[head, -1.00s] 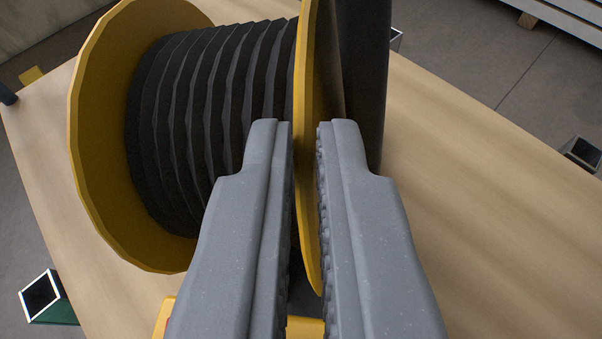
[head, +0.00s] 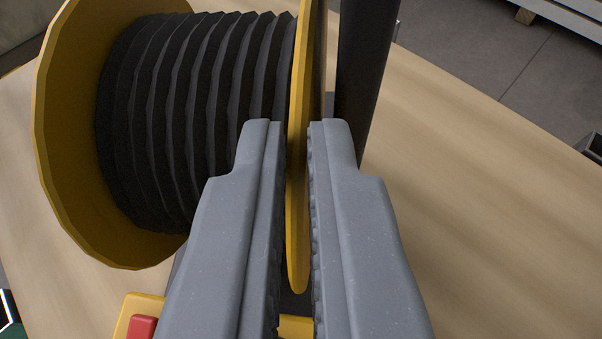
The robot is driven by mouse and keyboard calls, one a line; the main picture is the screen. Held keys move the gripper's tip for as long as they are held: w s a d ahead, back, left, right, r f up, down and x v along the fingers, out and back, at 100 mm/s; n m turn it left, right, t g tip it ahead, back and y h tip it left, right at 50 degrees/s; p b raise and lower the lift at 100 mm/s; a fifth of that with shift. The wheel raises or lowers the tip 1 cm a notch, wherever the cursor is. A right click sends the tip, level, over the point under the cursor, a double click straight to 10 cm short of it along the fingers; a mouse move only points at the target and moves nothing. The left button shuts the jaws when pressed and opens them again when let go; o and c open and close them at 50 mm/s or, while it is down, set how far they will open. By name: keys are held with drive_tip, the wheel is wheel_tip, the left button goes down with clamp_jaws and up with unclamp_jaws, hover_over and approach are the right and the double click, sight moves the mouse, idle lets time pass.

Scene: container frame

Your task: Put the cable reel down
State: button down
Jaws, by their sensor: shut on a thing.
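The cable reel (head: 190,115) has yellow flanges and a thick winding of black cable. It fills the upper left of the head view, lying on its side with its axis running left to right. My gripper (head: 297,135) is shut on the reel's right yellow flange, with one finger on each side of it. The fingers hide part of the flange and the winding. I cannot tell whether the reel's underside touches anything.
A pale wooden tabletop (head: 460,180) lies below, clear on the right. A dark post (head: 366,70) stands just right of the reel. A yellow part with a red block (head: 142,327) shows at the bottom left. Grey floor (head: 480,45) lies beyond the table.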

drive_tip(key=c, duration=1.6)
unclamp_jaws()
drive_tip(key=p+v, duration=0.2)
drive_tip(key=v, duration=1)
drive_tip(key=shift+p, duration=0.4)
drive_tip(key=shift+a, duration=0.1)
